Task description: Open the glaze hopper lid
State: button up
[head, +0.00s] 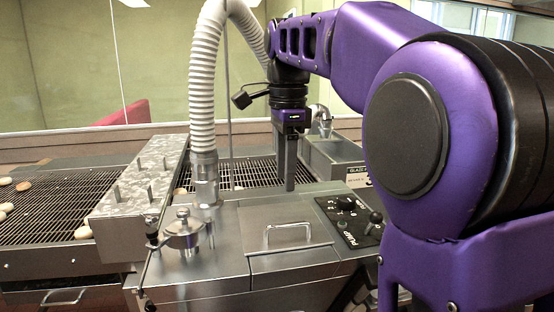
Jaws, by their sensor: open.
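The glaze hopper (205,284) is a grey metal box in the front middle of the head view. Its lid (262,240) is a flat panel with a raised bar handle (287,231), and it lies flat and closed.
A ribbed white hose (204,95) rises left of my gripper. A clamp fitting (184,232) stands left of the lid, and a pump control panel (350,217) with a lever lies right. A wire conveyor (50,215) carries several pale pieces. A metal basin (335,152) stands behind.

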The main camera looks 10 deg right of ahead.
jog(key=shift+m, duration=0.3)
jog(key=f+b, duration=0.1)
jog(key=f, duration=0.2)
jog(key=f+b, duration=0.1)
jog(key=f, duration=0.3)
jog(key=f+b, duration=0.2)
jog(key=f, duration=0.2)
jog(key=shift+s+d, duration=0.25)
jog(key=shift+d, duration=0.05)
grip_shut()
dwell(1.0)
